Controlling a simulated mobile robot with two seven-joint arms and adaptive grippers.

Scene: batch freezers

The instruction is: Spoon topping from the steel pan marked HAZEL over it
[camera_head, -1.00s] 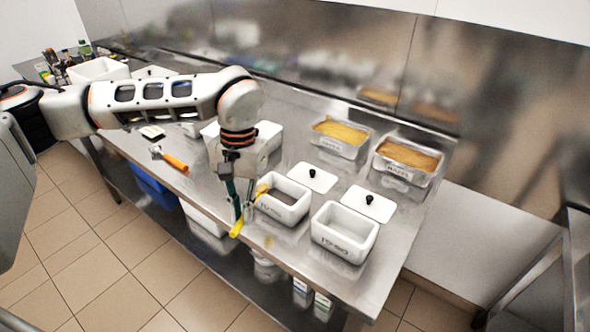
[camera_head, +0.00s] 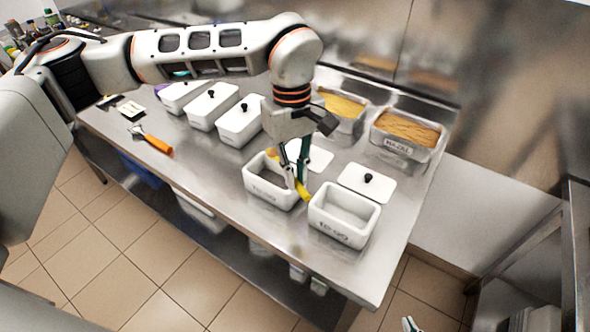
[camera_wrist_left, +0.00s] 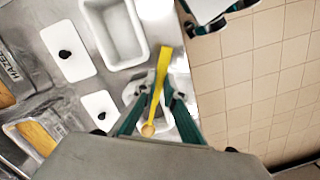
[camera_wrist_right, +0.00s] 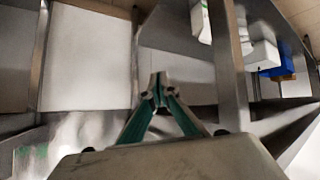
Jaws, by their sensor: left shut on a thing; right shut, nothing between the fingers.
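The steel pan marked HAZEL (camera_head: 398,150) stands at the back right of the counter, full of tan-brown topping (camera_head: 408,128). Its label also shows at the left edge of the left wrist view (camera_wrist_left: 10,66). My left gripper (camera_head: 297,182) is shut on a yellow spoon (camera_head: 304,190), above the gap between two open white tubs. In the left wrist view the spoon (camera_wrist_left: 158,84) crosses the fingertips, with a round tan end (camera_wrist_left: 148,130). The left tub (camera_head: 250,184) is partly hidden by the gripper; the right tub (camera_head: 345,222) looks empty. My right gripper (camera_wrist_right: 158,90) is shut and empty.
A second steel pan (camera_head: 350,125) of yellow topping is partly behind my arm. White lids (camera_head: 368,183) with black knobs lie behind the tubs. Several lidded tubs (camera_head: 212,106) and an orange-handled tool (camera_head: 157,144) are further left. The counter's front edge is close.

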